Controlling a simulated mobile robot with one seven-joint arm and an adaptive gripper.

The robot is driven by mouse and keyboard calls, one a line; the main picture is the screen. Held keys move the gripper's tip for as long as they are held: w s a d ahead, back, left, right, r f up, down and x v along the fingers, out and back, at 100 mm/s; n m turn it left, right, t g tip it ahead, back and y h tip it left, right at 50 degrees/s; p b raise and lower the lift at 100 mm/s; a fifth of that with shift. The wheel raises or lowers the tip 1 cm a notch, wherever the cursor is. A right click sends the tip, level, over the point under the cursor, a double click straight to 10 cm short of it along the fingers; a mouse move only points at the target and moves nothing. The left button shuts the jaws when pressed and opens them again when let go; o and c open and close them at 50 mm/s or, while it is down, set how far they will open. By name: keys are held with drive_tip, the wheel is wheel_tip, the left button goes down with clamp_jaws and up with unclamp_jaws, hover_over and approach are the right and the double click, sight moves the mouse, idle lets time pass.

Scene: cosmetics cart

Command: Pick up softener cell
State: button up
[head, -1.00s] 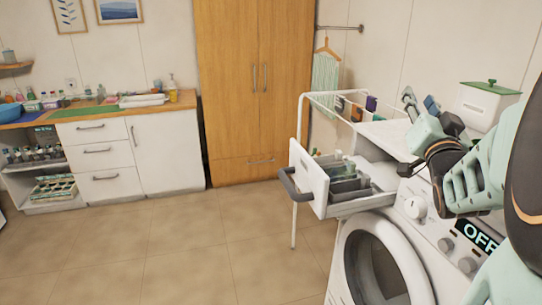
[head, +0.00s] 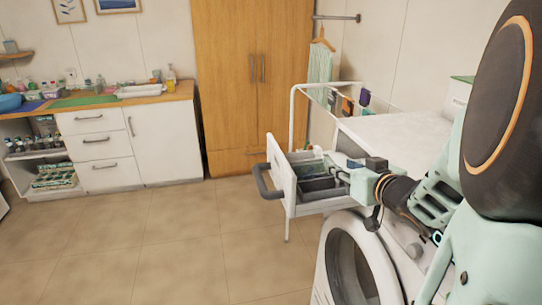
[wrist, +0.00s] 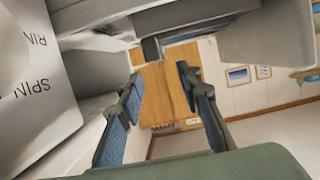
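My gripper (head: 343,166) is at the right side of the drawer in the head view and hides part of the cells. In the wrist view my gripper (wrist: 161,85) has its two fingers apart with nothing between them. Grey drawer parts (wrist: 200,20) fill the top of that view, and a small dark block (wrist: 151,49) shows just beyond the fingertips.
The white washing machine (head: 318,262) stands below my arm, its panel partly hidden. A wooden wardrobe (head: 235,75) and a counter (head: 110,98) with bottles stand farther back. The floor at left is clear.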

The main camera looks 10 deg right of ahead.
sight(328, 159)
drive_tip(key=b+x, duration=0.1)
drive_tip(key=x, duration=0.3)
drive_tip(key=shift+f, duration=0.1)
drive_tip(key=b+x, duration=0.3)
drive_tip(key=x, duration=0.2)
drive_tip(key=shift+d+f+b, duration=0.1)
drive_tip(key=shift+f+b, duration=0.1)
drive_tip(key=shift+b, duration=0.1)
drive_tip(key=shift+r, duration=0.1)
drive_tip(key=shift+c, duration=0.5)
clamp_jaws()
